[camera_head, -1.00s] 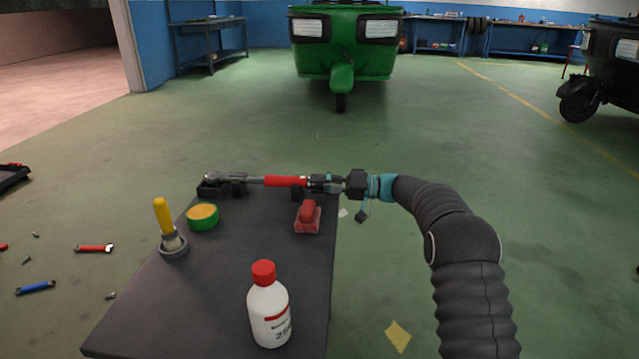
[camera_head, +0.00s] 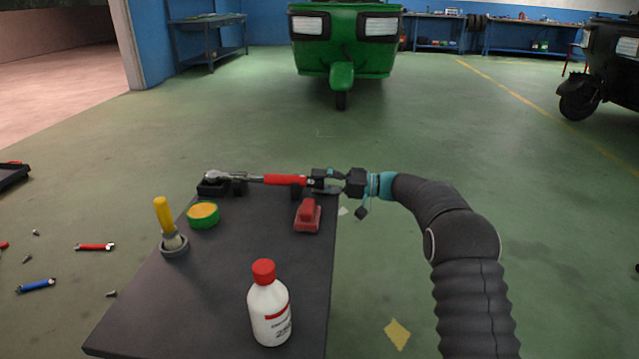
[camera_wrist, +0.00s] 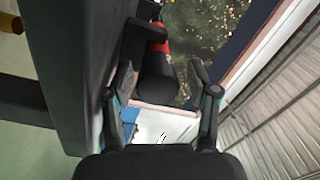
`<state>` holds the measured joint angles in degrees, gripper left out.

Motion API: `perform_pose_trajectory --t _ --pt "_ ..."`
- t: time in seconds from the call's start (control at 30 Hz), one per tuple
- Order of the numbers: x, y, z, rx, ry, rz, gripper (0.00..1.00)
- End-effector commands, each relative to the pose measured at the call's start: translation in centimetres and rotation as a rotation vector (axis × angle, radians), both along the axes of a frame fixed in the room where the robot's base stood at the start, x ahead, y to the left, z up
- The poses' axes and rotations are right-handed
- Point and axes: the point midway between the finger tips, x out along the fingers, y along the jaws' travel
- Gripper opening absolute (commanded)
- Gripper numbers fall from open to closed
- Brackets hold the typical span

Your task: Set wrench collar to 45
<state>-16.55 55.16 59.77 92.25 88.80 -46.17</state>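The torque wrench, with a silver ratchet head and red grip (camera_head: 285,181), lies level in black holders along the far edge of the dark table (camera_head: 215,295). Its black collar (camera_head: 317,181) is at the right end of the grip. My gripper (camera_head: 331,182) is beside that end, coming in from the right, with its fingers spread. In the wrist view, the collar (camera_wrist: 157,78) sits between the two fingertips of my gripper (camera_wrist: 161,76), with a gap showing on the right side. The collar's scale cannot be read.
A red tool block (camera_head: 307,217), a green and yellow tin (camera_head: 203,215), a yellow-handled brush (camera_head: 165,220) in a holder and a white bottle (camera_head: 269,308) stand on the table. Small tools lie on the floor at left. A green rickshaw (camera_head: 343,45) stands beyond.

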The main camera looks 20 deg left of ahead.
Motion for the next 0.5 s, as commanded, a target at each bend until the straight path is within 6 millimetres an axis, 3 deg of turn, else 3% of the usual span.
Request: perform_pose_trajectory --t 0.5 --pt "0.02 -0.01 -0.52 0.001 -0.020 -0.001 0.65"
